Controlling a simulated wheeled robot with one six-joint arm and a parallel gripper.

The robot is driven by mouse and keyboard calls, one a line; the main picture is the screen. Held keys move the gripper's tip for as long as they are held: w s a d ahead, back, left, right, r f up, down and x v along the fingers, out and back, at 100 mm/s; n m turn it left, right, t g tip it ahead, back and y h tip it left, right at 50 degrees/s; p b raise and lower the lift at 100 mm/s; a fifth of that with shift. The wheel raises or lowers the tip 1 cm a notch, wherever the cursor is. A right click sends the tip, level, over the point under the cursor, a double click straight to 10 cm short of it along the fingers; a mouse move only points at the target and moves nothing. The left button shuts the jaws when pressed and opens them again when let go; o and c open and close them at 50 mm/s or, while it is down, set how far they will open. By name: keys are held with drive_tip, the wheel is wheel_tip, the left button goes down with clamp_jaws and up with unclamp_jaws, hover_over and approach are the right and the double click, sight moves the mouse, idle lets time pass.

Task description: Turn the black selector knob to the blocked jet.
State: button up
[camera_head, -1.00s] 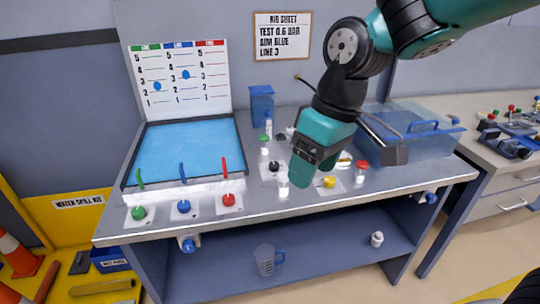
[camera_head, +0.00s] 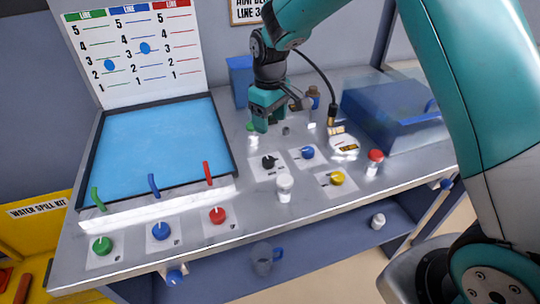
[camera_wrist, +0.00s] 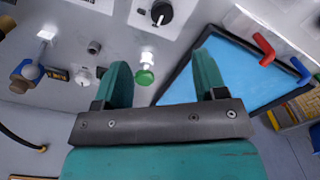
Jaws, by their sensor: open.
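The black selector knob (camera_head: 269,162) sits on a white plate on the bench, right of the blue water tray (camera_head: 160,150). It also shows at the top of the wrist view (camera_wrist: 161,12), with a pale pointer mark. Three bent jets stand on the tray's front ledge: green (camera_head: 98,200), blue (camera_head: 153,184) and red (camera_head: 208,172). I see no water from any, so I cannot tell which is blocked. My gripper (camera_wrist: 162,62) is open and empty, above the bench behind the knob; a green-capped bottle (camera_wrist: 146,72) shows between its fingers.
Green (camera_head: 102,245), blue (camera_head: 160,231) and red (camera_head: 217,215) knobs line the front edge. A white-capped bottle (camera_head: 285,188) stands close in front of the black knob. Another blue knob (camera_head: 308,153), a yellow knob (camera_head: 337,178) and a red-capped bottle (camera_head: 374,162) are to the right.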

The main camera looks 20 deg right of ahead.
sight(269, 160)
wheel_tip(269, 160, down, 14)
drive_tip(key=shift+a+p, duration=0.15)
drive_tip(key=shift+p, duration=1.1)
drive_tip(key=shift+c, duration=0.4)
